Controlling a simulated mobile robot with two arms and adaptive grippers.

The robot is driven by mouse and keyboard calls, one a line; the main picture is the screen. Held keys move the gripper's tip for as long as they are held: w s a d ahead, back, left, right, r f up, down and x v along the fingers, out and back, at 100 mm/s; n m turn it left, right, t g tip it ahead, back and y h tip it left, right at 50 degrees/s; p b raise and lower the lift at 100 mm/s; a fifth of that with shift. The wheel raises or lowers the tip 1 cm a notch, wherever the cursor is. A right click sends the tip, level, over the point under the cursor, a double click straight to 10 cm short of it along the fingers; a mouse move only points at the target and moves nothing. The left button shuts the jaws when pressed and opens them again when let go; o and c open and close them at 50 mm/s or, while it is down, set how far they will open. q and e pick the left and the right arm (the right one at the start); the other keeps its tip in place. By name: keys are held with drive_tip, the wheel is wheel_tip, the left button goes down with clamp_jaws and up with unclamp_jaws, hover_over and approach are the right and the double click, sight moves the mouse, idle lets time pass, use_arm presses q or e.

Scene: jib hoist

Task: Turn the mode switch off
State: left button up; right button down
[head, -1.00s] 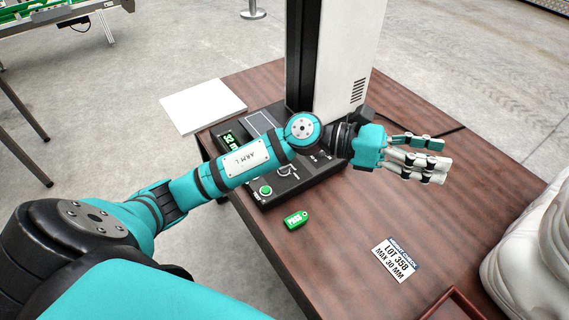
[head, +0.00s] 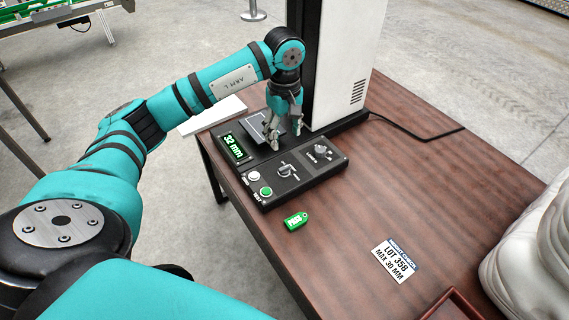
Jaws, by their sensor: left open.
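A black control panel (head: 312,178) lies at the foot of the device on the brown table. It carries a dark rotary knob (head: 287,171) near its middle and a silver switch (head: 322,153) toward its right end. The labels are too small to read, so I cannot tell which is the mode switch. My right gripper is out of view.
A display (head: 235,147) reads 32 mm; a white button (head: 253,177) and a green button (head: 266,191) sit below it. A tall column (head: 345,60) rises behind. A green PASS tag (head: 296,220) and a LOT 358 card (head: 394,261) lie on the table (head: 420,190).

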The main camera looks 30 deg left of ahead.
sight(284, 168)
use_arm(q)
wheel_tip(284, 168, down, 12)
drive_tip(key=shift+f+p, duration=0.2)
drive_tip(key=shift+p, duration=0.5)
drive_tip(key=c, duration=1.1)
drive_tip(key=shift+c, duration=0.2)
